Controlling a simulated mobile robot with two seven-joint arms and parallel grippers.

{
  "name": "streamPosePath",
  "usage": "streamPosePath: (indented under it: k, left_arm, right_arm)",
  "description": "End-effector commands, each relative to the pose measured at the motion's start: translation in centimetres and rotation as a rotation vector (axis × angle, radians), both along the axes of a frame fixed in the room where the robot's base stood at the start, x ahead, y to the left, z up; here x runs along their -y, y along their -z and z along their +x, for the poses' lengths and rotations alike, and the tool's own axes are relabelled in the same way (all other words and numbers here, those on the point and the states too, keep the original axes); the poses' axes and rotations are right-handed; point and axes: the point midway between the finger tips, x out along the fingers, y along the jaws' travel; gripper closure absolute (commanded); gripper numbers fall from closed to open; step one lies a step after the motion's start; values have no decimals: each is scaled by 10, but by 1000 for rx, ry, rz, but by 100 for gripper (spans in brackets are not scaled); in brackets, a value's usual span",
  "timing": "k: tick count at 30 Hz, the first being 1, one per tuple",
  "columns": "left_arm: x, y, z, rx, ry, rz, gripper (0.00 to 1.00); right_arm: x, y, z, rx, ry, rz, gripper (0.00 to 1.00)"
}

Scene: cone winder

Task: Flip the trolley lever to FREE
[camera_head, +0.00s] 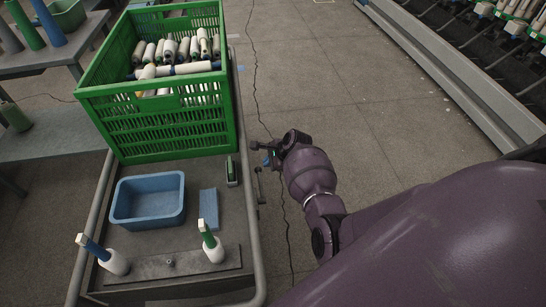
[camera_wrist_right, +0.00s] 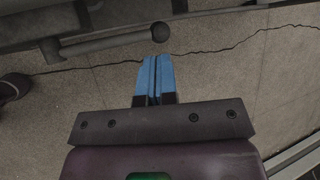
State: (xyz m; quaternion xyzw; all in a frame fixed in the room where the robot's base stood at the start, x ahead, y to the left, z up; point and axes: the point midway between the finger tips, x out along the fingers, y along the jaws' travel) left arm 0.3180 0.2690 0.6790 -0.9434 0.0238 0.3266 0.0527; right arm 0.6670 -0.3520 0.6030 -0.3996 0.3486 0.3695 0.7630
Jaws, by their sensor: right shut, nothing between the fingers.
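The trolley (camera_head: 262,225) stands at the left of the head view. Its lever (camera_head: 257,186) is a small dark piece on the outer side of the right rail. In the right wrist view the lever (camera_wrist_right: 110,42) is a grey rod ending in a dark ball knob (camera_wrist_right: 160,32). My right gripper (camera_head: 267,161) is beside the trolley's right rail, close to the lever. Its blue fingers (camera_wrist_right: 154,76) are shut and empty, pointing at the knob, which appears just beyond their tips. I cannot tell if they touch. No FREE marking is readable. My left gripper is out of view.
A green crate (camera_head: 160,125) of yarn cones stands on the trolley, with a blue tray (camera_head: 147,222), a blue block (camera_head: 208,209) and two bobbins in front. A machine (camera_head: 470,85) is at the upper right. The floor (camera_head: 340,90) between is clear.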

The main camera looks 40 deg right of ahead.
Motion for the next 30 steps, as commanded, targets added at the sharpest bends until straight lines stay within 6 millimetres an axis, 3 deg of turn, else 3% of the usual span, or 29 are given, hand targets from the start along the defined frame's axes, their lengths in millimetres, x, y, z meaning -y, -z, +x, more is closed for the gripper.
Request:
streamPosePath:
  k: [1,7,24,30]
  left_arm:
    - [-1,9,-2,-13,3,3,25]
    - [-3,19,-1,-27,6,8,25]
    - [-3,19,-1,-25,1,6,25]
    - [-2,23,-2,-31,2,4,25]
  right_arm:
    - [-2,16,1,-11,0,0,100]
    - [-9,34,14,-7,-1,-1,100]
    - [-12,36,22,0,0,-1,100]
    - [-11,46,24,-62,-1,29,100]
